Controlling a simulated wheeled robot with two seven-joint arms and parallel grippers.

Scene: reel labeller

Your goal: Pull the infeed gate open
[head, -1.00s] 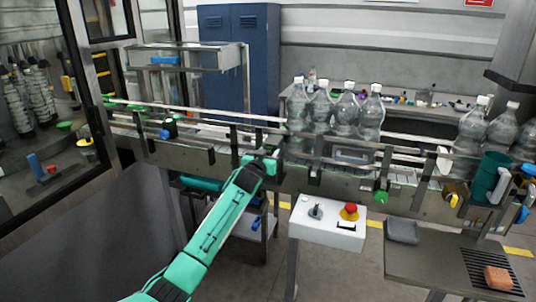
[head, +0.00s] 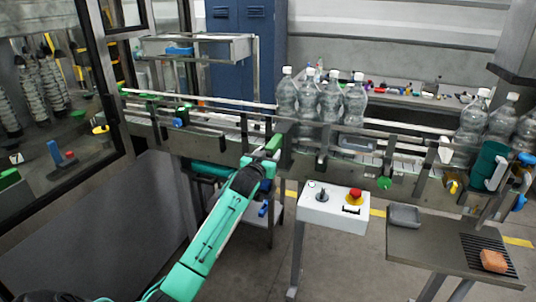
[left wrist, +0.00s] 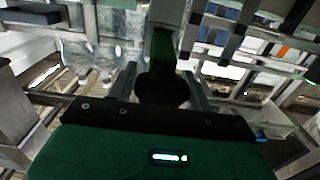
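The infeed gate appears to be the grey upright plate (head: 285,132) at the conveyor's front rail, left of the standing bottles, with a green piece (head: 274,143) like a handle. In the left wrist view, a grey plate (left wrist: 168,12) and a green strip (left wrist: 161,48) run down to a dark round part. My left gripper (head: 267,158) is at the green piece. Its fingers (left wrist: 160,78) stand apart on both sides of the strip, with gaps visible; contact is unclear. The gate's lower part is hidden behind my gripper. My right gripper is not in view.
Several clear bottles (head: 331,98) stand on the conveyor just right of the gate. A white control box (head: 333,211) with a red button stands in front. A grey side table (head: 430,250) is at the right.

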